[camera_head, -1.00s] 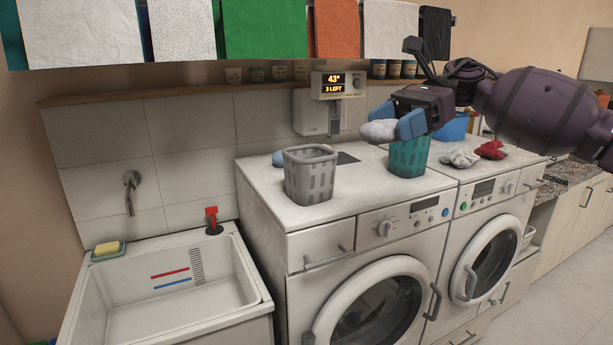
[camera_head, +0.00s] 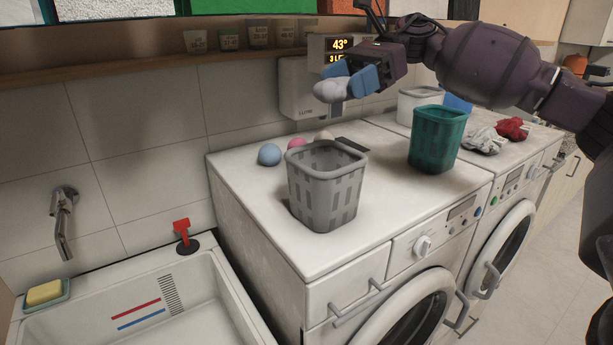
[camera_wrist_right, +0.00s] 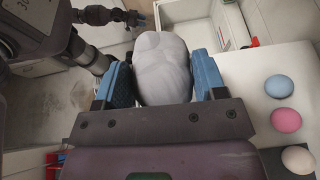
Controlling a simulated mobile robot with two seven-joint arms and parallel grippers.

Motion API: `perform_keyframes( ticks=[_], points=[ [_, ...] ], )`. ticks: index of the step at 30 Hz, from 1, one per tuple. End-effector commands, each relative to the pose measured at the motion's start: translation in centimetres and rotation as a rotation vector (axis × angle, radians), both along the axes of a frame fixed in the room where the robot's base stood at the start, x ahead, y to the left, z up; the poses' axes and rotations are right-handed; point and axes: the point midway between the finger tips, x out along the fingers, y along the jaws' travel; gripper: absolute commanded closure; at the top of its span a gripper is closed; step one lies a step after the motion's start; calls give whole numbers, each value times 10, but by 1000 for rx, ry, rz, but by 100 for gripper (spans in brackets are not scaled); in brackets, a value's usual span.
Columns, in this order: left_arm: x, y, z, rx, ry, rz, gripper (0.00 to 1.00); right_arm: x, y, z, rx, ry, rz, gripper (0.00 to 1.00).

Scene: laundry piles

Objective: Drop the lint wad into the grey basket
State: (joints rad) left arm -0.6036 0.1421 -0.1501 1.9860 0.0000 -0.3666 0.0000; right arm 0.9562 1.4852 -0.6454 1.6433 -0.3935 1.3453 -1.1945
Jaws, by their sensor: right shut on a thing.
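The grey basket (camera_head: 325,204) stands upright on the near white washer top, with slotted walls and an open top. The lint wad (camera_head: 327,91) is a pale grey lump between the blue fingers of my right gripper (camera_head: 342,88), shut on it. They are in the air, above and behind the basket in the head view. In the right wrist view the wad (camera_wrist_right: 163,68) sits between both fingers (camera_wrist_right: 164,82), and the basket cannot be made out. My left gripper (camera_wrist_right: 128,18) shows small at the top of the wrist view; its jaws are unclear. It is outside the head view.
A teal basket (camera_head: 436,140) stands right of the grey one, with a white container (camera_head: 419,100) behind. Blue (camera_head: 269,154), pink (camera_head: 297,143) and beige balls lie behind the grey basket. A sink (camera_head: 140,310) with a red-handled plunger is left. Grey and red cloths lie right.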

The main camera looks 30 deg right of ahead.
Motion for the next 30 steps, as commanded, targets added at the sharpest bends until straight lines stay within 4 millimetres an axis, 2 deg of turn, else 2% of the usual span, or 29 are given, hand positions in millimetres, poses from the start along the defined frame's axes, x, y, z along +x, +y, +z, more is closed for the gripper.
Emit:
perform_keyframes(
  ticks=[7,21,30],
  points=[
    [0,0,-3,1,-1,-1,57,0,0,-9,-1,0,1,57],
    [1,0,-18,0,1,-1,57,0,0,-54,0,1,0,57],
    [0,0,-20,0,2,-1,57,0,0,-60,0,0,-1,57]
  ],
)
